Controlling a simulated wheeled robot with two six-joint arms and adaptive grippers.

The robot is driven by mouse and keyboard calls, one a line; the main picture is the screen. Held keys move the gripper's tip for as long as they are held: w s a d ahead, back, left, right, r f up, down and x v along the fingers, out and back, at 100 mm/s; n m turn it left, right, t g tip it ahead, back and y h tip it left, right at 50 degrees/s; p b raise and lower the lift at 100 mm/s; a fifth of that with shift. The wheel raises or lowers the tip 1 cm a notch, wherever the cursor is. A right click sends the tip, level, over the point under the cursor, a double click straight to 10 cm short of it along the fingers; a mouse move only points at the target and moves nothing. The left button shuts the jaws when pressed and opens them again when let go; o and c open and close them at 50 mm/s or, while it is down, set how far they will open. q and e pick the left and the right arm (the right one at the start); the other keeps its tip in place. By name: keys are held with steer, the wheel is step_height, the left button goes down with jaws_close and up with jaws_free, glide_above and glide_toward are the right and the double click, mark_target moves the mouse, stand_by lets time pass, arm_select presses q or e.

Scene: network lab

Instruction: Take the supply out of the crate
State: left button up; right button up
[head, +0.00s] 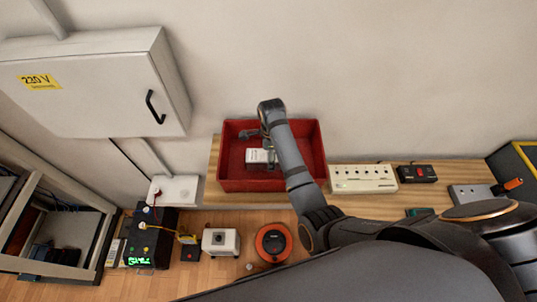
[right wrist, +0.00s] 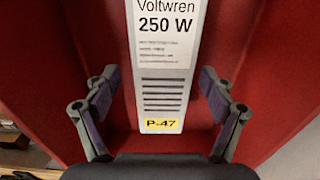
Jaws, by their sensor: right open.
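The supply (head: 256,157) is a pale box inside the red crate (head: 230,180), partly hidden by my right arm in the head view. In the right wrist view the supply (right wrist: 165,60) shows a label reading "Voltwren 250 W" and a yellow "P-47" tag. My right gripper (head: 261,140) is over the crate at the supply. Its fingers (right wrist: 161,90) are open, one on each side of the supply, with red crate showing between each finger and the box. My left gripper is not in view.
The crate stands on a wooden shelf (head: 375,204) against the wall. A pale multi-socket unit (head: 362,178) and a black box with a red button (head: 416,173) stand right of it. A grey cabinet (head: 95,85) hangs on the left. Several devices, including an orange-black round one (head: 273,243), lie below.

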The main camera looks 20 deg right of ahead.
steer(key=shift+w+d+f, duration=0.35)
steer(key=shift+w+f, duration=0.1)
steer(key=shift+f, duration=0.1)
steer(key=shift+s+a+r, duration=0.25)
steer(key=shift+s+r, duration=0.05)
steer(key=shift+s, duration=0.15)
steer(key=c, duration=0.4)
steer(key=shift+a, duration=0.1)
steer(key=c, duration=0.3)
steer(key=shift+w, duration=0.1)
jaws_close()
